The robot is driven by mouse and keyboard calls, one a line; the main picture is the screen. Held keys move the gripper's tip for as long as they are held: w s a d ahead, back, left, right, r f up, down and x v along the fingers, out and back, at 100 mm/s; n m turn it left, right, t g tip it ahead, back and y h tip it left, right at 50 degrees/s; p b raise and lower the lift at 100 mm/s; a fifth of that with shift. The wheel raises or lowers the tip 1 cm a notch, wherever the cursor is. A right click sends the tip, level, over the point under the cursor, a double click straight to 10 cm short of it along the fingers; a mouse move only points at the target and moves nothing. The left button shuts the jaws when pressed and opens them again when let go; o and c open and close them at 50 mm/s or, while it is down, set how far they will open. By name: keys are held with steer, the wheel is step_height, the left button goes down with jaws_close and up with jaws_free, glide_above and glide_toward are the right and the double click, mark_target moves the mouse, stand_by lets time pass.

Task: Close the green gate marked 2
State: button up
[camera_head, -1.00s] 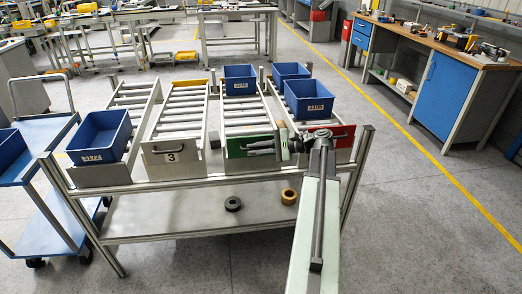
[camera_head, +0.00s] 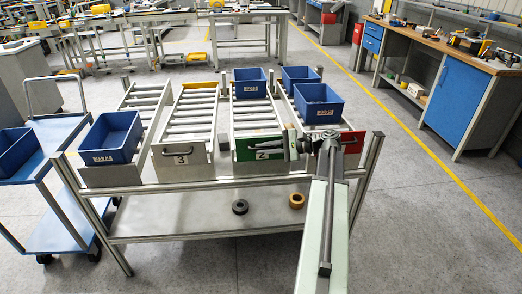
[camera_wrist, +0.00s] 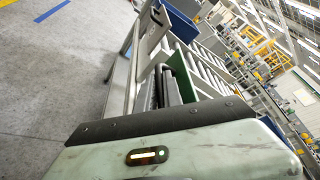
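The green gate marked 2 (camera_head: 244,154) stands upright across the front end of its roller lane, its label and handle in sight. Its right edge is partly covered by my gripper (camera_head: 290,147). My gripper is just in front of and right of the label; I cannot tell whether it touches the gate. In the wrist view the green panel (camera_wrist: 183,58) is just beyond the dark fingers (camera_wrist: 165,88). The fingers look close together, and their gap is unclear. Nothing is seen held.
A grey gate marked 3 (camera_head: 180,153) is to the left, a red gate (camera_head: 352,141) to the right behind my arm. Blue bins (camera_head: 110,139) (camera_head: 318,105) sit on the lanes. A blue trolley (camera_head: 58,133) is at left. Floor is clear at right.

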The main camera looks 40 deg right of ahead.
steer(key=shift+o, duration=0.7)
steer(key=shift+w, duration=0.35)
steer(key=p+v, duration=0.2)
steer(key=v, duration=0.6)
steer(key=shift+a+f, duration=0.1)
